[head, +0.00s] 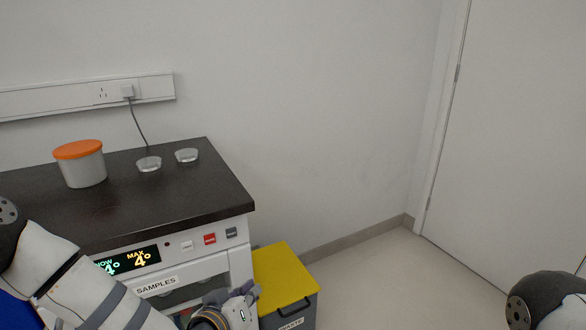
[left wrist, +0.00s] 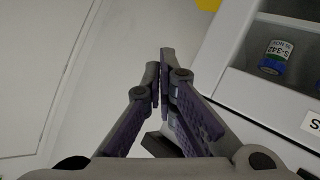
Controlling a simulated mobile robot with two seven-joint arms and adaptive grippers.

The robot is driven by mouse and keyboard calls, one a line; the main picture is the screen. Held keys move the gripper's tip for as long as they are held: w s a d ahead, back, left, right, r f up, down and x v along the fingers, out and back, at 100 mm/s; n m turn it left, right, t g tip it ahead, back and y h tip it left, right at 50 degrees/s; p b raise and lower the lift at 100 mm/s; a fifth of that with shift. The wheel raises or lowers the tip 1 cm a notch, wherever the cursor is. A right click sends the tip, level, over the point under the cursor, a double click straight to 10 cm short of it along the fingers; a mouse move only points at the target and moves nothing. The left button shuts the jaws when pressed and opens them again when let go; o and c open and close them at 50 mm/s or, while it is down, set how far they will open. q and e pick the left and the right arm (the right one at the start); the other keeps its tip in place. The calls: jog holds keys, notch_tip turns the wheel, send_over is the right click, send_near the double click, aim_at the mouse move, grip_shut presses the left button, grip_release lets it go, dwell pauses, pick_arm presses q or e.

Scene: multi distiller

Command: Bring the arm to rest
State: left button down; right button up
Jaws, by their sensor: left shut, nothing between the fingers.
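My left arm (head: 90,280) comes in from the left across the front of the sample cabinet (head: 241,260). My left gripper (left wrist: 160,75) is shut and empty in the left wrist view, with its fingertips together. In the head view its wrist is at the bottom edge, low before the cabinet, and the fingers are mostly hidden. My right arm (head: 550,298) shows only as a rounded link at the bottom right; its gripper is out of view.
A white tub with an orange lid (head: 79,164) and two small glass dishes (head: 149,164) (head: 187,155) stand on the dark top. A yellow-lidded bin (head: 285,275) stands right of the cabinet. A labelled vial (left wrist: 276,58) shows inside the cabinet. Floor (head: 380,275) is clear toward the door.

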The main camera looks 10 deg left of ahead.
pick_arm(q)
jog(key=s+d+f+m+g+p, duration=0.1)
jog(key=s+f+g, duration=0.4)
jog(key=s, duration=0.6)
jog(key=s+d+f+m+g, duration=0.1)
jog(key=s+f+g, duration=0.2)
jog(key=s+f, duration=0.65)
jog(key=s+a+r+g+y, duration=0.1)
jog(key=s+a+g, duration=0.1)
jog(key=s, duration=0.6)
jog(key=s+a+r+g+y, duration=0.1)
jog(key=s+a+g, duration=0.1)
jog(key=s+a, duration=0.3)
jog(key=s+a+r+g+y+p, duration=0.1)
jog(key=s+a+g, duration=0.2)
jog(key=s, duration=0.9)
jog(key=shift+a+r+m, duration=0.3)
jog(key=shift+a, duration=0.1)
pick_arm(e)
jog(key=shift+t, duration=0.6)
jog(key=w+r, duration=0.3)
